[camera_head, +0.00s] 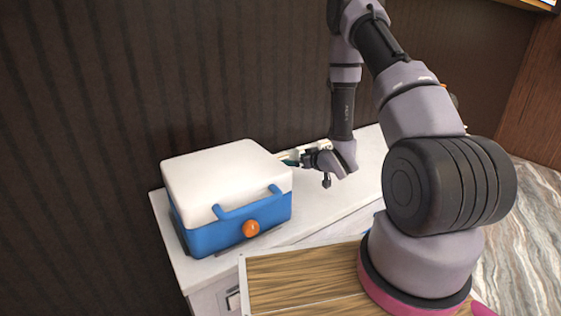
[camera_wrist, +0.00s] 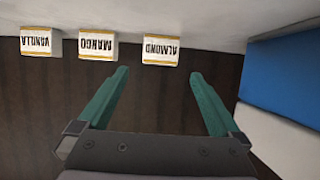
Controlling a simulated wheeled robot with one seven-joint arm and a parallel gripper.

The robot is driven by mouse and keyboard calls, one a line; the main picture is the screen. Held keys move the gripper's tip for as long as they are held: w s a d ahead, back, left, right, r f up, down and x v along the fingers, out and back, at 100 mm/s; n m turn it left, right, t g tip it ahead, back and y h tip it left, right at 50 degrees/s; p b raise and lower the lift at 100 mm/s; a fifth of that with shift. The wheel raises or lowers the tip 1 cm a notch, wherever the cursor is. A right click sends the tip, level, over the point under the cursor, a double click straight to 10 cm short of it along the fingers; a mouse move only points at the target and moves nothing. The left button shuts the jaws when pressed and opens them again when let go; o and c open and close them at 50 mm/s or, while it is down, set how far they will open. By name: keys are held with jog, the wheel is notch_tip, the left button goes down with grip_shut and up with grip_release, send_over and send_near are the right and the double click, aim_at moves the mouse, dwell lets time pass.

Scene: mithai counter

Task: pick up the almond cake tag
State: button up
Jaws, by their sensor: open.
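The almond tag (camera_wrist: 160,50) is a small white block with yellow edges and dark lettering that reads ALMOND, upside down in the wrist view. It stands on the pale counter top against the dark panelled wall. My gripper (camera_wrist: 163,85) is open, with its two green fingers spread and nothing between them. The tag lies beyond the fingertips, roughly centred between them, with a gap. In the head view my gripper (camera_head: 290,158) is just right of the cooler, its fingers partly hidden, and the tag cannot be made out there.
A mango tag (camera_wrist: 98,46) and a vanilla tag (camera_wrist: 41,42) stand in a row beside the almond tag. A blue and white cooler (camera_head: 225,190) stands on the counter (camera_head: 165,222), close to my gripper; it also shows at right in the wrist view (camera_wrist: 285,80).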

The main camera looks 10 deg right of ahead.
aim_at(283, 157)
jog(key=x, duration=0.4)
jog(key=shift+w+a+f, duration=0.2)
jog(key=shift+w, duration=0.1)
jog(key=shift+r+x, duration=0.15)
jog(key=shift+x, duration=1.3)
jog(key=shift+r+x, duration=0.15)
jog(key=shift+x, duration=1.3)
jog(key=shift+w, duration=0.1)
jog(key=c, duration=1.2)
